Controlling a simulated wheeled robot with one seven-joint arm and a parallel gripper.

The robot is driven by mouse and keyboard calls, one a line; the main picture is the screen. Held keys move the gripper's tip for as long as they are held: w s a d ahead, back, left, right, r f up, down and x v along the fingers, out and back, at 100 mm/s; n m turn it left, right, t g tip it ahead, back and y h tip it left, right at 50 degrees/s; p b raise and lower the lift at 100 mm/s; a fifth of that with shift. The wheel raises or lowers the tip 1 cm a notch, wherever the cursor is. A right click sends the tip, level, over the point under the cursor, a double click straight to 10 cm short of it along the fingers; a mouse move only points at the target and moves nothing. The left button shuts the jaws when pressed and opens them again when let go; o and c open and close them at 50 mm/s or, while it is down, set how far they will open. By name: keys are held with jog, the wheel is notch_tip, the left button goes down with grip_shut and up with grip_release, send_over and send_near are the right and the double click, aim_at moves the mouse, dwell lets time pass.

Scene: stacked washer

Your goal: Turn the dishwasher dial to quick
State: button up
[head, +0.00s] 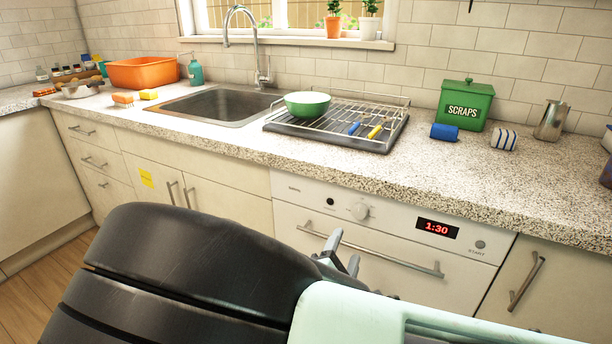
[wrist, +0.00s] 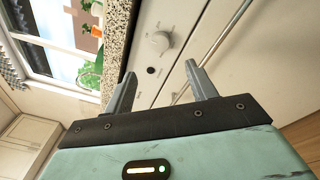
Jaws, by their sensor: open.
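The dishwasher (head: 400,262) has a white front with a control panel under the counter. Its round white dial (head: 360,211) sits on the panel, left of the red 1:30 display (head: 437,229). In the wrist view the dial (wrist: 159,41) shows beyond my fingertips, with faint marks around it too small to read. My gripper (head: 344,251) is open and empty, in front of the dishwasher and below the dial in the head picture. In the wrist view my gripper's two fingers (wrist: 161,72) stand apart, touching nothing that I can see.
A bar handle (head: 372,250) sticks out below the panel. A black round button (head: 330,202) is left of the dial and a START button (head: 480,244) far right. The speckled counter (head: 440,180) overhangs above, holding a dish rack (head: 385,140) and green bowl (head: 307,103).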

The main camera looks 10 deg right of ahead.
aim_at(359, 214)
jog(key=x, duration=1.2)
jog(key=shift+s+f, duration=0.1)
jog(key=c, duration=1)
